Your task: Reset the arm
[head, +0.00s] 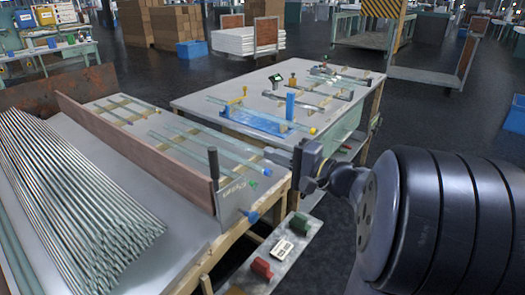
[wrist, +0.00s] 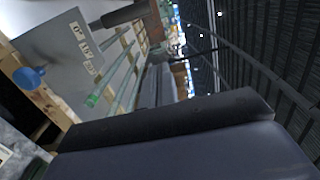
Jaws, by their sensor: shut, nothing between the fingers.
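My gripper (head: 297,163) shows in the head view at the end of my arm, right of centre, by the gap between the two work tables. It is shut and holds nothing. In the wrist view a dark block of my gripper (wrist: 165,122) fills the lower part, and its fingertips are hard to make out. The arm comes in from the right edge of the head view. The near table's corner plate (head: 236,197), with a blue-tipped piece beside it, is left of and below my gripper.
Glass tubes (head: 190,140) lie on wooden rests on the near table. A large bundle of tubes (head: 70,200) fills the left bin behind a brown divider (head: 140,145). The far table (head: 215,95) holds a blue stand (head: 290,105). A low shelf (head: 290,235) carries red and green items.

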